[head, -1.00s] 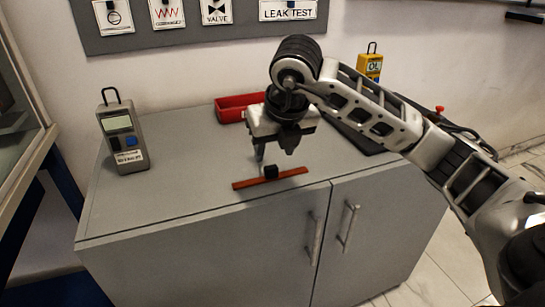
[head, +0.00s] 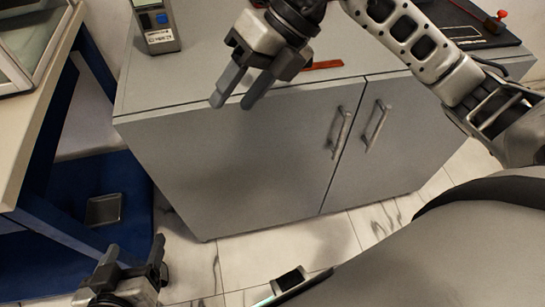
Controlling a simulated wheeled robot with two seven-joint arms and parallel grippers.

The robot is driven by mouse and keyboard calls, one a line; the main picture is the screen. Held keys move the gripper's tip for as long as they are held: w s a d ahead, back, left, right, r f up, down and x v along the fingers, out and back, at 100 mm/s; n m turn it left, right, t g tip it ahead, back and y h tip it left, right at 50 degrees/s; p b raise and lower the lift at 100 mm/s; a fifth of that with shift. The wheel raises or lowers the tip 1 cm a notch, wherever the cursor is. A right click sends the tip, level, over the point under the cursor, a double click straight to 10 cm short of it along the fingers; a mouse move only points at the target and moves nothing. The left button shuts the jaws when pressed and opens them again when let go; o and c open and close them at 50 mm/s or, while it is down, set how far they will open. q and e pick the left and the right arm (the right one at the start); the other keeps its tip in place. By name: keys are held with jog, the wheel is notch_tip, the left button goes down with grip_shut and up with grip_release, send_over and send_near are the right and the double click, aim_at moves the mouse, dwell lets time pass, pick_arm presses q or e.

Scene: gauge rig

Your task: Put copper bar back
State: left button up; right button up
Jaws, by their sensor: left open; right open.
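The copper bar (head: 322,66), a thin orange-red strip, lies on the grey cabinet top near its front edge. Only its right part shows; my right gripper hides the rest. My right gripper (head: 233,100) is open, its fingers pointing down and left across the cabinet's front edge, left of the bar's visible end. I see nothing between its fingers. My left gripper (head: 135,258) is open and empty at the lower left, low over the floor.
The grey cabinet (head: 240,160) has two doors with upright handles. A grey handheld meter (head: 158,28) stands at the top's left. A black mat (head: 462,28) lies at the right. A bench with blue legs (head: 55,120) stands left, with a small dark tray (head: 104,210) on the blue surface below.

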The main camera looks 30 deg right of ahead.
jog(key=s+a+r+g+y, duration=0.2)
jog(key=s+a+g+y, duration=0.1)
jog(key=s+a+y, duration=0.3)
jog(key=w+a+r+m+t+y, duration=0.1)
jog(key=a+r+m+t+y, duration=0.2)
jog(key=r+m+t+y, duration=0.5)
jog(key=w+d+f+m+t+h, duration=0.6)
jog(key=f+m+t+h, duration=0.2)
jog(key=m+t, duration=0.7)
pick_arm(q)
jog(key=r+p, duration=0.1)
jog(key=p, duration=0.2)
jog(key=r+p, duration=0.1)
jog(key=p, duration=0.2)
jog(key=r+g+p, duration=0.1)
jog(key=p, duration=0.2)
jog(key=shift+s+a+r, duration=0.15)
jog(key=shift+a+r, duration=0.15)
pick_arm(e)
jog(key=s+d+f+m+g+h, duration=0.2)
jog(key=s+f+m+g+h, duration=0.2)
jog(key=f, duration=0.5)
jog(key=s+d+f+m+g+h, duration=0.2)
jog(key=s+f+m+g+h, duration=0.2)
jog(key=f+m, duration=0.5)
jog(key=shift+s+d+g+h, duration=0.4)
jog(key=shift+g+h, duration=0.5)
jog(key=shift+h, duration=0.2)
